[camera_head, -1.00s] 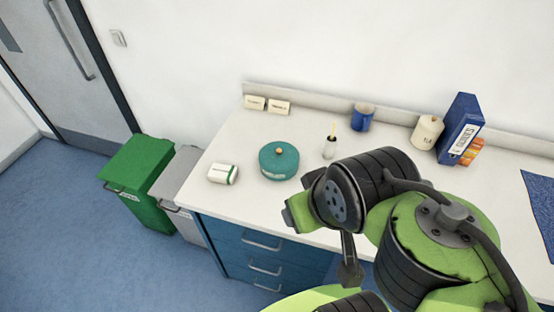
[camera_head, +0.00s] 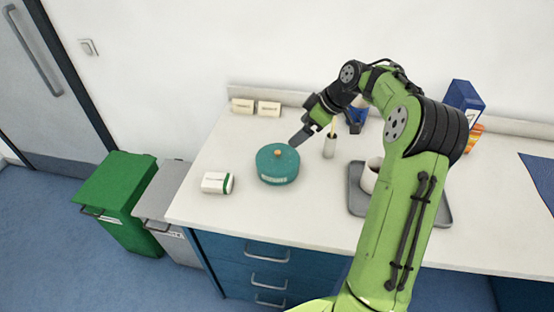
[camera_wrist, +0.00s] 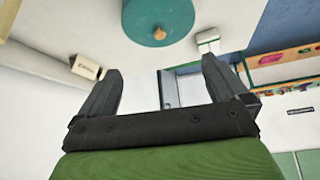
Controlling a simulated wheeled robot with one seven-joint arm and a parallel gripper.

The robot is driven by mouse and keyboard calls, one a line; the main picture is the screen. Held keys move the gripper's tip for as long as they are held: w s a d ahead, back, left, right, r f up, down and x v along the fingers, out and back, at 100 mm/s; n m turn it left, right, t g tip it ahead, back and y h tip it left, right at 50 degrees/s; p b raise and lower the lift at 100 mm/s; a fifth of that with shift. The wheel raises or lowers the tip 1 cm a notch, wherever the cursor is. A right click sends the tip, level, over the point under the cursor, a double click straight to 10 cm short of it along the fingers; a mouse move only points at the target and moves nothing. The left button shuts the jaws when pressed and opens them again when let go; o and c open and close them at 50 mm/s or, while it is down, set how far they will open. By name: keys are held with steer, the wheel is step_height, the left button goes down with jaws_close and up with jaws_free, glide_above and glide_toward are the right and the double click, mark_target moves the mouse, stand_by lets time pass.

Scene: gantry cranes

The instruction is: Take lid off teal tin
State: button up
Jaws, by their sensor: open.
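The teal tin (camera_head: 277,168) stands upright on the white counter, with its lid on and a small tan knob (camera_head: 278,154) at the top centre. In the wrist view the tin's round teal top (camera_wrist: 150,22) and its knob (camera_wrist: 160,33) show at the upper edge, beyond my fingers. My gripper (camera_head: 297,141) is above the counter, up and to the right of the tin in the head view, apart from it. In the wrist view my gripper's two fingers (camera_wrist: 160,75) are spread wide with nothing between them.
A white box with a green end (camera_head: 217,183) lies left of the tin. A small pot with a stick (camera_head: 330,146) stands to its right. A grey tray (camera_head: 357,205) holding a pale cup (camera_head: 371,176) is farther right. Two small cards (camera_head: 268,108) stand at the back.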

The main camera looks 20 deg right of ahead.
glide_toward(279, 152)
steer(key=x, duration=0.3)
steer(key=shift+w+r+b, duration=0.2)
steer(key=shift+w+b, duration=0.05)
steer(key=shift+b, duration=0.15)
steer(key=x, duration=0.6)
steer(key=shift+s+b, duration=0.1)
steer(key=shift+b, duration=0.2)
steer(key=shift+c, duration=0.5)
steer(key=shift+s, duration=0.25)
steer(key=c, duration=1.2)
steer(key=shift+w, duration=0.1)
jaws_close()
steer(key=shift+f, duration=0.15)
